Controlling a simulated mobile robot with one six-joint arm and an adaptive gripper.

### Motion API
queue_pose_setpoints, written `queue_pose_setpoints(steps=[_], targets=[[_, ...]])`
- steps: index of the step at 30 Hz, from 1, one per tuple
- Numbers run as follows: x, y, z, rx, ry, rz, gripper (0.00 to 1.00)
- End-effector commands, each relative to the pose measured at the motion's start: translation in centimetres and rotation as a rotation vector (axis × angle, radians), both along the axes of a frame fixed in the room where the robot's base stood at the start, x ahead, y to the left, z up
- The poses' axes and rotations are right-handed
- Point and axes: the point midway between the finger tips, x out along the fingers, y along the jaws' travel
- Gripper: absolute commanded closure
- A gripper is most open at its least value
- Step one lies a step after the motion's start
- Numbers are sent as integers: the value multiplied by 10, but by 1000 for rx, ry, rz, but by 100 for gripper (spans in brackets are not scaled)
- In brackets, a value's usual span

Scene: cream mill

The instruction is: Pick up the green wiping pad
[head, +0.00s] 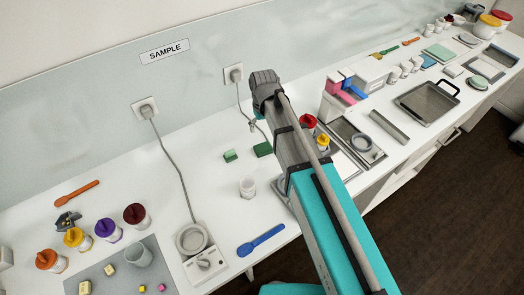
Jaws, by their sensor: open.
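Several green things lie on the white counter, and I cannot tell for sure which is the wiping pad. A dark green block (263,149) lies just left of my arm, near the wall side. A smaller green block (230,156) lies to its left. A flat pale green rectangular piece (438,53) lies far back on the right. A round green piece (478,83) lies near the far right front edge. My arm reaches up across the middle of the head view, but I cannot make out my gripper's fingers. My arm hides part of the counter.
A white cup (247,187), a blue spoon (260,240) and a corded appliance (196,245) stand left of my arm. Lidded jars, including a purple one (107,229), are at the left. A dark tray (427,103) lies right. Cords run to wall sockets.

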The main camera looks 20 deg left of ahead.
Motion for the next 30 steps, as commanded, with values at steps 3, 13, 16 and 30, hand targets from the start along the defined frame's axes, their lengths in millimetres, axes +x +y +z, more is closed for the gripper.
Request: queue_pose_setpoints(steps=[3, 13, 16, 30], targets=[[0, 0, -14, 0, 0, -1, 0], [1, -1, -39, 0, 0, -1, 0], [1, -1, -46, 0, 0, -2, 0], [1, -1, -64, 0, 0, -3, 0]])
